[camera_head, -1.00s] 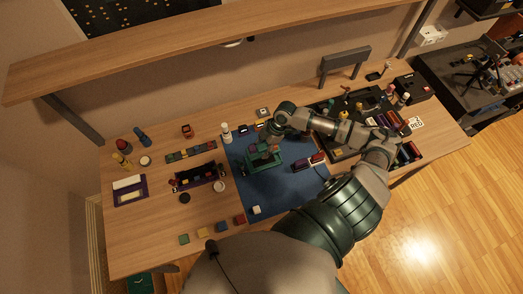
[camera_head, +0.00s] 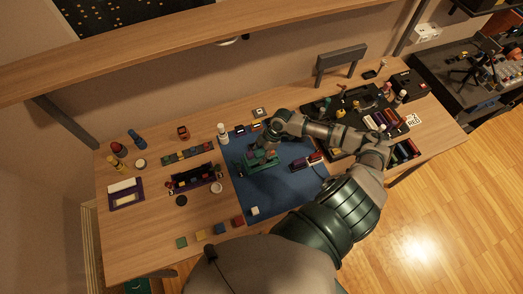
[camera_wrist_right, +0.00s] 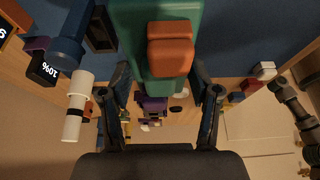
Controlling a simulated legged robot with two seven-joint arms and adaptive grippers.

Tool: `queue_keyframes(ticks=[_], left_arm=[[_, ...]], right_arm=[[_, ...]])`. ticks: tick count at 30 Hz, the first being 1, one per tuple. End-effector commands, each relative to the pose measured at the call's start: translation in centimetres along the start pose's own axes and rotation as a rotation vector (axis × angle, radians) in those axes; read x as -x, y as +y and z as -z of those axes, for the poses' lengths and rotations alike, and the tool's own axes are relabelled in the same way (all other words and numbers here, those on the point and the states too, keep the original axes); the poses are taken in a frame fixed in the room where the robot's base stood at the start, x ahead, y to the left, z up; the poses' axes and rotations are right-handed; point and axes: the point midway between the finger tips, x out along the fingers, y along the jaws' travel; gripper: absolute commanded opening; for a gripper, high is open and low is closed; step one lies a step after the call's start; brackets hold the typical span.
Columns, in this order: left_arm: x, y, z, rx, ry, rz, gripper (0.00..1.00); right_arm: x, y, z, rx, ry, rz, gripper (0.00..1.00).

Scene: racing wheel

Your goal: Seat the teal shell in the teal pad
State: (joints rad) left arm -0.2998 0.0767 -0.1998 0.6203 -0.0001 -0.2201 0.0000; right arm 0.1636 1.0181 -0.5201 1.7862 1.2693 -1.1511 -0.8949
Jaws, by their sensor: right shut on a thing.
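My right gripper (camera_head: 262,147) is over the blue mat, pointing down at a teal piece (camera_head: 255,165). In the right wrist view, the fingers of the right gripper (camera_wrist_right: 164,100) stand on either side of a teal body with an orange-red block (camera_wrist_right: 170,45) on it. The gripper is shut on this teal body (camera_wrist_right: 155,86), which appears to be the teal shell. A wider teal part (camera_wrist_right: 128,25) lies at the top of that view. I cannot tell where shell and pad meet or whether the shell is seated. My left gripper is not in view.
The blue mat (camera_head: 285,190) also holds a red and purple block piece (camera_head: 308,163) and a white cube (camera_head: 255,211). A white bottle (camera_head: 222,133) stands at its back left edge.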

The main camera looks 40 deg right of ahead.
Motion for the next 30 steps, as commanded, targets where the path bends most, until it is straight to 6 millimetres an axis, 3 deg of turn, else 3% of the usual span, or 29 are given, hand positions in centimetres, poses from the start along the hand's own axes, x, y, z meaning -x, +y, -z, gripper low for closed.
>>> queue_keyframes(ticks=[6,30], left_arm=[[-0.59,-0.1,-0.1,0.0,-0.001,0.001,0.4],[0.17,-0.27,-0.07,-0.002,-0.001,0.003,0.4]], right_arm=[[-0.94,0.05,-0.56,-0.001,0.001,0.0,0.25],[-0.86,-0.08,-0.24,0.0,0.0,-0.001,0.25]])
